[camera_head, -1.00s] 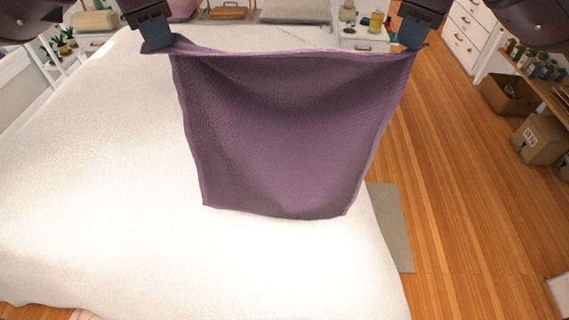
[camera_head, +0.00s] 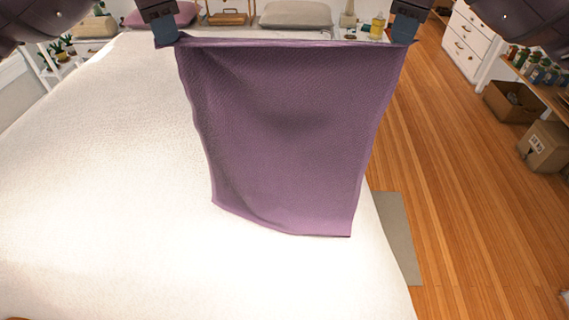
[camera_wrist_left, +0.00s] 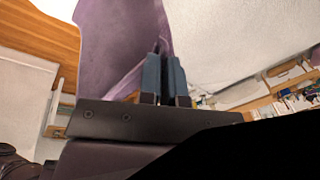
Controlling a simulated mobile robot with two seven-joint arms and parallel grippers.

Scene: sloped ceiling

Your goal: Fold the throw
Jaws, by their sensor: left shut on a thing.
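The purple throw (camera_head: 285,130) hangs spread out between my two grippers in the head view, its top edge nearly straight. Its lower edge hangs at or over the white bed (camera_head: 90,190); I cannot tell whether it touches. My left gripper (camera_head: 166,40) is shut on the throw's upper left corner. In the left wrist view the left gripper's fingers (camera_wrist_left: 165,75) are close together with the throw (camera_wrist_left: 115,45) between and behind them. My right gripper (camera_head: 402,38) is at the throw's upper right corner, shut on it.
A grey rug (camera_head: 398,235) lies on the wooden floor right of the bed. Cardboard boxes (camera_head: 545,147) and a white drawer unit (camera_head: 466,42) stand further right. The left side of the bed is clear.

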